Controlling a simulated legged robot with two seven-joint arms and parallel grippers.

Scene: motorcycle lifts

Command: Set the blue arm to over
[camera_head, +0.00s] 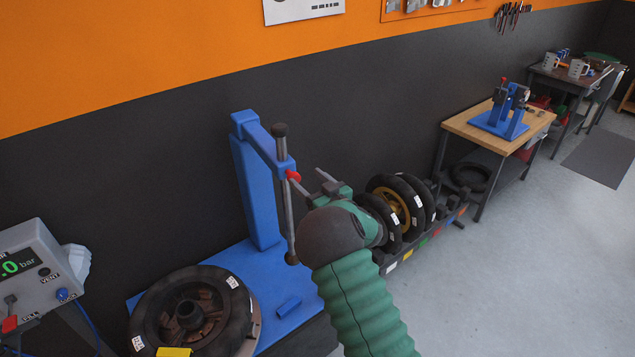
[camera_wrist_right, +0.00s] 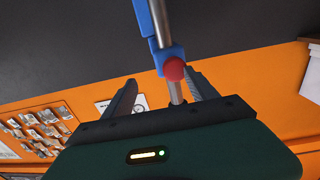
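The blue arm (camera_head: 268,145) extends from the top of a blue column (camera_head: 255,190) on the tyre machine. Its outer end carries a vertical metal rod (camera_head: 290,215) with a dark cap and a red knob (camera_head: 293,176). The arm's end sits beside the wheel (camera_head: 195,310), not above its hub. My right gripper (camera_head: 312,187) is just right of the rod, near the red knob. In the right wrist view the gripper (camera_wrist_right: 162,92) is open, with the red knob (camera_wrist_right: 174,69) and rod lying between its fingers in the picture; contact is unclear. My left gripper is out of view.
A grey inflator box (camera_head: 32,275) stands at the left. A rack with upright tyres (camera_head: 400,205) stands behind my right arm. A wooden bench (camera_head: 490,130) with a blue stand is farther right. Grey floor (camera_head: 530,230) is clear at the right.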

